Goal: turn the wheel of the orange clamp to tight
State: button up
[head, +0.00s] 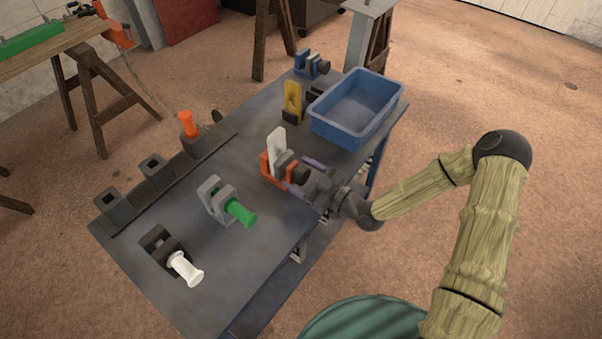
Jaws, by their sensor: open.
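The orange clamp (268,170) stands near the right edge of the dark bench. A white upright piece (276,142) is set in it. My gripper (304,176) reaches in from the right, with one finger on the far side of the wheel and one on the near side. The fingers are apart. I cannot tell whether they touch the wheel, and its turn position is too small to read.
A blue bin (322,125) and a yellow piece in a dark holder (292,116) stand behind the clamp. A blue clamp (312,64) is farther back. A grey clamp with a green handle (240,211) and a dark block with a white handle (186,268) stand nearer. An orange-handled tool (188,124) is in the left rack.

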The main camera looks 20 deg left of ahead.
jog(key=c, duration=1)
jog(key=shift+o, duration=0.2)
jog(key=shift+w+m+b, duration=0.1)
jog(key=shift+m+b, duration=0.35)
jog(key=shift+m, duration=1.85)
jog(key=o, duration=0.8)
jog(key=shift+o, duration=0.8)
jog(key=shift+w, duration=0.2)
jog(key=shift+s+a, duration=0.1)
jog(key=shift+s, duration=0.15)
jog(key=shift+d, duration=0.55)
jog(key=b+v, duration=0.1)
jog(key=v, duration=1.5)
jog(key=shift+d+b, duration=0.3)
jog(key=shift+b, duration=0.1)
